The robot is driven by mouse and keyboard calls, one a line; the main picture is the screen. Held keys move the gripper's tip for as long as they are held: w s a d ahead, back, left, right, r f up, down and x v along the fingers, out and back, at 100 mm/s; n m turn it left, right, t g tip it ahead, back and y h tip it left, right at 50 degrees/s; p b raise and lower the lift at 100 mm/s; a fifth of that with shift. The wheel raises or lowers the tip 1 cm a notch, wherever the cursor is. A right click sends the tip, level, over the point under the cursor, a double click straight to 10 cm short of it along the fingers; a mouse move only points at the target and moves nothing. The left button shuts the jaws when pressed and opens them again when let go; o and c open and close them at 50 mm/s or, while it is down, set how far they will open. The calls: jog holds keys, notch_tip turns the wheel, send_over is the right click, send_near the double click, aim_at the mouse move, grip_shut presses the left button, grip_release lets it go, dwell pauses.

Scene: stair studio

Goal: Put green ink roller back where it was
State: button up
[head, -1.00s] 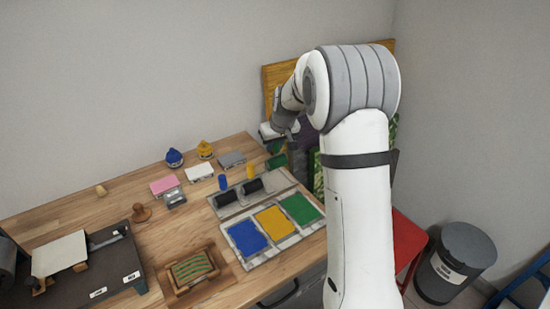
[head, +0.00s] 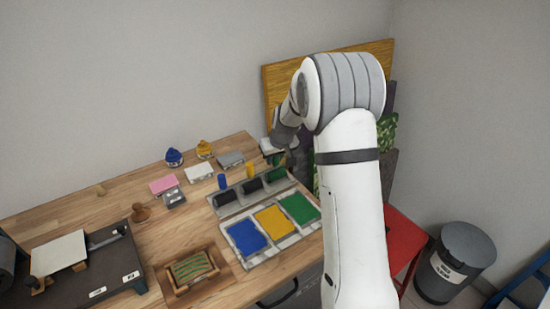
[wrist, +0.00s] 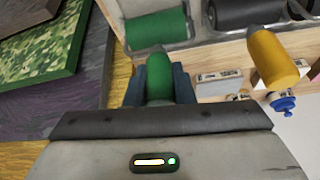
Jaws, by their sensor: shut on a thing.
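The green ink roller (head: 275,175) is at the right end of the grey roller rack (head: 214,205). In the wrist view its green drum (wrist: 157,28) lies within the end compartment of the rack (wrist: 200,30), lined up with it. I cannot tell whether the drum rests on the rack floor. My gripper (wrist: 158,80) is shut on the roller's green handle (wrist: 159,72), one finger on each side. In the head view my gripper (head: 280,153) is partly hidden by my own arm.
Beside it in the rack is a black roller (wrist: 245,10) with a yellow handle (wrist: 275,58); a blue-handled roller (head: 222,182) is farther left. An ink tray (head: 232,258) with blue, yellow and green pads lies in front. Canvases (wrist: 45,60) lean beyond the table's right end.

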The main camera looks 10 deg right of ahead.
jog(key=o, duration=0.9)
jog(key=shift+r+p, duration=0.5)
jog(key=shift+p, duration=0.15)
jog(key=b+v, duration=0.2)
jog(key=v, duration=0.9)
jog(key=s+r+m, duration=0.1)
jog(key=s+r, duration=0.2)
jog(key=s, duration=0.5)
jog(key=s+r, duration=0.2)
jog(key=s, duration=0.6)
jog(key=shift+m+g+h, duration=0.5)
jog(key=shift+m+g, duration=0.2)
jog(key=shift+m, duration=0.1)
jog(key=s, duration=0.6)
jog(key=s+f, duration=0.1)
jog(key=s, duration=0.5)
jog(key=s+f, duration=0.1)
jog(key=s, duration=0.4)
jog(key=shift+s+a+f, duration=0.25)
jog(key=shift+s+a, duration=0.05)
jog(key=shift+s, duration=0.1)
